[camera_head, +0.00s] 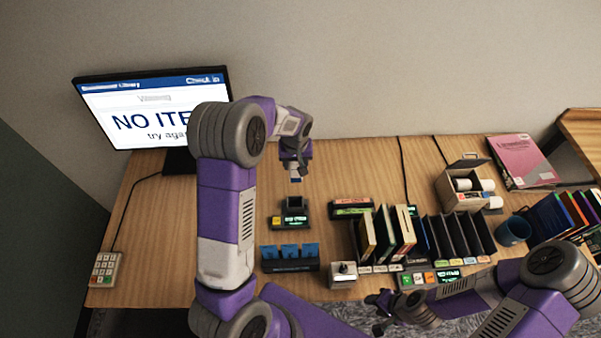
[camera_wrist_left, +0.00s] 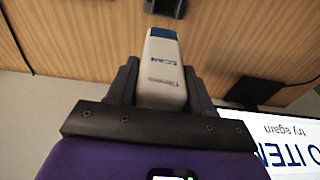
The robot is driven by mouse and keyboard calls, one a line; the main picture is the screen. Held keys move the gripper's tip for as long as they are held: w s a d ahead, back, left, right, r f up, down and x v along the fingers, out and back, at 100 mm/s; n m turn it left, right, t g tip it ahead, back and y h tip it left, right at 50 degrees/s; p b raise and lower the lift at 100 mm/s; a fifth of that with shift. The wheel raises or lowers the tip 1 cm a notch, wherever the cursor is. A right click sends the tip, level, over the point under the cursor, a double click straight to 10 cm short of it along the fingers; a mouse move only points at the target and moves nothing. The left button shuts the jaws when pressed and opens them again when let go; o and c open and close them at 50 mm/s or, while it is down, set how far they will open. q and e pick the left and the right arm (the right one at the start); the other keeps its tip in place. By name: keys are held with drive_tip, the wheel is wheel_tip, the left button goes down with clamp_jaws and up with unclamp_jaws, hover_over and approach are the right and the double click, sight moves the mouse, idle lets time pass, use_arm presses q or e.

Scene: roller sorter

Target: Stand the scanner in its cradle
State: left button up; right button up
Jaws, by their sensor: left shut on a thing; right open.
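The scanner (camera_wrist_left: 161,75) is a pale block with a blue end and the word SCAN on it. My left gripper (camera_wrist_left: 160,85) is shut on it, with a finger on each side. In the head view my left gripper (camera_head: 296,160) hangs above the desk, and the scanner's blue end (camera_head: 296,179) shows just below it. The cradle looks to be the dark stand (camera_head: 296,203) with a small green display, below the scanner in the picture and apart from it. My right gripper (camera_head: 379,312) is open and empty at the desk's front edge.
A monitor (camera_head: 150,110) reading "NO ITEM try again" stands at the left. A blue-card holder (camera_head: 290,266), a metal box (camera_head: 343,273) and a book rack (camera_head: 380,268) are near the front. A keypad (camera_head: 104,268) lies at the left. The desk between keypad and arm is clear.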

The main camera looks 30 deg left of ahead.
sight(294, 182)
use_arm(q)
drive_tip(key=shift+s+f+b, duration=0.9)
drive_tip(key=shift+s+b, duration=0.1)
drive_tip(key=shift+s, duration=0.05)
drive_tip(key=f+b, duration=0.3)
drive_tip(key=w+f+b, duration=0.1)
drive_tip(key=f+b, duration=0.1)
drive_tip(key=shift+f, duration=0.25)
drive_tip(key=shift+s+f+b, duration=0.2)
drive_tip(key=shift+f+b, duration=0.05)
drive_tip(key=shift+b, duration=0.15)
drive_tip(key=shift+w+f, duration=0.1)
drive_tip(key=shift+f, duration=0.1)
wheel_tip(294, 182, down, 10)
drive_tip(key=b, duration=0.7)
drive_tip(key=shift+r, duration=0.2)
use_arm(e)
wheel_tip(294, 182, down, 16)
drive_tip(key=s, duration=0.1)
drive_tip(key=shift+r, duration=0.2)
use_arm(q)
drive_tip(key=shift+f+b, duration=0.55)
use_arm(e)
drive_tip(key=shift+s+f, duration=0.1)
drive_tip(key=shift+f, duration=0.3)
use_arm(q)
drive_tip(key=o, duration=1.2)
drive_tip(key=shift+r, duration=0.15)
